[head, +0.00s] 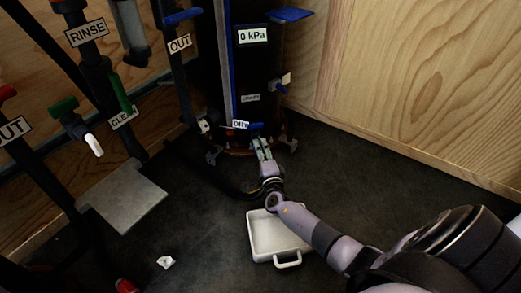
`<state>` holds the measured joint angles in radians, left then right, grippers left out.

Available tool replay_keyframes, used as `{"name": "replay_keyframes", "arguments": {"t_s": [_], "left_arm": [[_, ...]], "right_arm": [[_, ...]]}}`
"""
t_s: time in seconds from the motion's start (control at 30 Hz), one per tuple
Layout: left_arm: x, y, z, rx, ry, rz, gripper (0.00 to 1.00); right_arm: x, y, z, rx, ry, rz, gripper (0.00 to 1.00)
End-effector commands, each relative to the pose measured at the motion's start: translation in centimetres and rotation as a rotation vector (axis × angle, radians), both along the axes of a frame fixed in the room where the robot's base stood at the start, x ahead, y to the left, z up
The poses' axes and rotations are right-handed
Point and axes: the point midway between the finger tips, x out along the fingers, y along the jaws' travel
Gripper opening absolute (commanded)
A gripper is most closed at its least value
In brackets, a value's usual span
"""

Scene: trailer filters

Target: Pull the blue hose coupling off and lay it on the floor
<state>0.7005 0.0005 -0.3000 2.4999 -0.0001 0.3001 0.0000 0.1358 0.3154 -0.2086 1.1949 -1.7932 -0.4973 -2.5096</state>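My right gripper (260,141) reaches in from the lower right, low at the foot of a dark upright filter column. Its two fingers point at the column base, just below a small blue piece (256,126) beside a small label. The blue piece may be the hose coupling or a valve handle; it is too small to tell. I cannot tell whether the fingers touch or grip anything, as their tips blend into the dark base. A black hose runs low to the left of the gripper. My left gripper is not in view.
A white tray (275,250) with a handle lies on the dark floor (370,195) under my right arm. A grey plate (128,197) and a white scrap (165,262) lie left. Labelled pipes with valves stand at left. Wooden walls (420,90) close the back. Floor right of the column is clear.

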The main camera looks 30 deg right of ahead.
Motion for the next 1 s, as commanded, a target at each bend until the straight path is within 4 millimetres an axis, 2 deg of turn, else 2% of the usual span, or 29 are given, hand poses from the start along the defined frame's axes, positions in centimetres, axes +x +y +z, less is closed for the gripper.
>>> {"name": "replay_keyframes", "arguments": {"t_s": [0.07, 0.5, 0.77, 1.0], "left_arm": [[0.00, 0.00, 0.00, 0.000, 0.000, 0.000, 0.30], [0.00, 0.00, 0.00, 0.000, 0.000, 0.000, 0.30], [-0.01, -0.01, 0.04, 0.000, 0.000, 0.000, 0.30], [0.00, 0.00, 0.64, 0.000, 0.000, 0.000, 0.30]], "right_arm": [[0.00, 0.01, 0.01, 0.000, 0.000, 0.000, 0.29], [0.02, 0.02, 0.05, 0.000, -0.001, 0.000, 0.00], [0.01, 0.02, 0.13, -0.001, -0.002, 0.000, 0.00], [-0.80, 0.27, 0.16, -0.001, -0.001, 0.000, 0.00]]}}
